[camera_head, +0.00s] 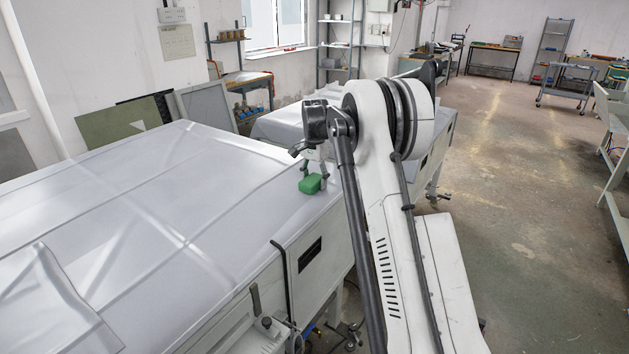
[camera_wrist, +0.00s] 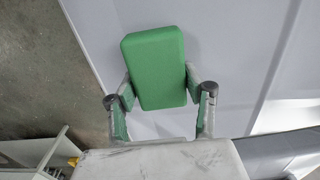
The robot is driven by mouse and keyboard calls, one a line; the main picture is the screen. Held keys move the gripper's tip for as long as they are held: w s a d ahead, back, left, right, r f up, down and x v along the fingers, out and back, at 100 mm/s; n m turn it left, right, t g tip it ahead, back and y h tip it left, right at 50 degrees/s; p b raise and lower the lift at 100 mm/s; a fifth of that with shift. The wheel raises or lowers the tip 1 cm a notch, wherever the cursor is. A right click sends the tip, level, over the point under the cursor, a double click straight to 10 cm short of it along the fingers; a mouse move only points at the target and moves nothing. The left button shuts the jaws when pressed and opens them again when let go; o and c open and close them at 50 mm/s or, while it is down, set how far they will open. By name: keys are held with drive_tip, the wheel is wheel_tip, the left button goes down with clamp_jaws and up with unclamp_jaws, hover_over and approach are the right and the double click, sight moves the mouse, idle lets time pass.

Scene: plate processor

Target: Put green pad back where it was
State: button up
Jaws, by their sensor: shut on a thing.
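The green pad (camera_head: 311,184) is a small green block at the right edge of the covered table (camera_head: 160,195) in the head view. In the wrist view the green pad (camera_wrist: 156,66) is a rounded rectangle, slightly tilted, with its near end between the fingers. My gripper (camera_head: 315,170) is above the table edge, its fingers shut on the pad; it also shows in the wrist view (camera_wrist: 160,95). I cannot tell whether the pad touches the cover or hangs just above it.
The grey-white cover has folds and a loose flap (camera_head: 50,300) at the front left. A second covered table (camera_head: 275,125) stands behind. Open concrete floor (camera_head: 510,190) lies to the right. A cart (camera_head: 570,85) stands at the far right.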

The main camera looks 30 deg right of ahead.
sight(315, 177)
drive_tip(key=shift+f, duration=0.1)
drive_tip(key=o, duration=1.2)
wheel_tip(315, 177, up, 12)
drive_tip(key=b, duration=0.1)
drive_tip(key=s+a+r+n+t, duration=0.2)
drive_tip(key=s+a+r+n, duration=0.1)
drive_tip(key=s+a+r, duration=0.55)
drive_tip(key=s+a+n+t, duration=0.25)
drive_tip(key=s+a, duration=0.35)
drive_tip(key=s, duration=0.6)
drive_tip(key=s+a+n+t, duration=0.1)
drive_tip(key=s+a+n, duration=0.4)
drive_tip(key=s, duration=0.7)
drive_tip(key=shift+n+t, duration=0.75)
drive_tip(key=shift+n, duration=0.2)
drive_tip(key=s+a+f, duration=0.1)
drive_tip(key=s+f, duration=0.2)
drive_tip(key=s, duration=0.1)
drive_tip(key=s+a+f, duration=0.2)
drive_tip(key=s+f, duration=0.1)
drive_tip(key=s, duration=0.1)
drive_tip(key=s+a+f, duration=0.2)
drive_tip(key=s+f, duration=0.1)
drive_tip(key=s, duration=0.1)
drive_tip(key=shift+s+f, duration=0.35)
drive_tip(key=shift+s, duration=0.05)
